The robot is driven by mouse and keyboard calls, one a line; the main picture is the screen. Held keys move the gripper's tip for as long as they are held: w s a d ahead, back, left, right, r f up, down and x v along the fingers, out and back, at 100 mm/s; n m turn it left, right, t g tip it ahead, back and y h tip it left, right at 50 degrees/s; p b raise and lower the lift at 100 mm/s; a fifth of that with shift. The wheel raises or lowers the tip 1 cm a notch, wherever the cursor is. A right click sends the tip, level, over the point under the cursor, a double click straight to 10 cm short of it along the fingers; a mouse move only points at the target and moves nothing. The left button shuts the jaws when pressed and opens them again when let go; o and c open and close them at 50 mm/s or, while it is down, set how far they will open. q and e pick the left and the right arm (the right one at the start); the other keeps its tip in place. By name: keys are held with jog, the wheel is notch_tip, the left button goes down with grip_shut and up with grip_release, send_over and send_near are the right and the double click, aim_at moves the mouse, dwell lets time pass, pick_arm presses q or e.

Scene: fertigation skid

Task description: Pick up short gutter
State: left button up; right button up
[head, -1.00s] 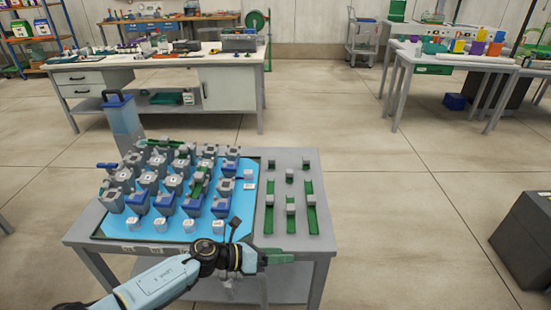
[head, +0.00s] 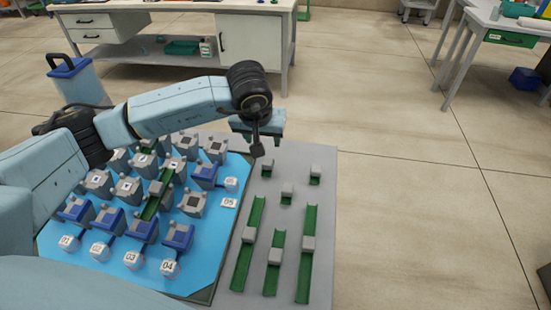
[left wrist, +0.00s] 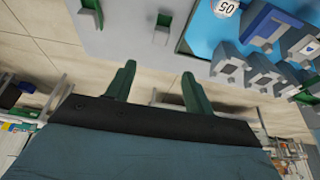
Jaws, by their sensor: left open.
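Green gutters with grey blocks on them lie on the bare grey strip at the right of the table. Three short gutters sit towards the back: a right one (head: 315,180), a middle one (head: 286,200) and a left one (head: 266,173). Three longer gutters (head: 274,280) lie nearer the front. My left gripper (head: 257,135) is open and empty above the strip's back end, close to the short gutters. In the left wrist view its green fingers (left wrist: 158,85) are spread, and a gutter's grey block (left wrist: 161,36) shows beyond them. My right gripper is out of view.
A blue board (head: 120,272) with several grey and blue blocks and numbered white tags fills the table's left part; a green gutter (head: 152,207) lies among them. A blue-lidded container (head: 78,80) stands behind. A white workbench (head: 180,8) is farther back.

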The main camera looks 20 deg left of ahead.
pick_arm(q)
jog(key=b, duration=0.1)
send_over(268, 162)
jog(key=s, duration=0.1)
notch_tip(268, 162, down, 7)
jog(key=shift+s+a+f, duration=0.1)
jog(key=shift+s, duration=0.05)
jog(key=shift+w+f+b, duration=0.25)
jog(key=shift+f+b, duration=0.05)
jog(key=shift+f, duration=0.2)
jog(key=x, duration=0.3)
jog(key=b+x, duration=0.1)
jog(key=shift+s+f, duration=0.25)
jog(key=shift+f, duration=0.1)
jog(key=shift+w+f, duration=0.1)
jog(key=shift+f, duration=0.05)
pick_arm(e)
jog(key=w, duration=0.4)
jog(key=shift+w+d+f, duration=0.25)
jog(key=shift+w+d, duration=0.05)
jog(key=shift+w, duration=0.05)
pick_arm(q)
jog(key=shift+c, duration=0.4)
jog(key=c, duration=1)
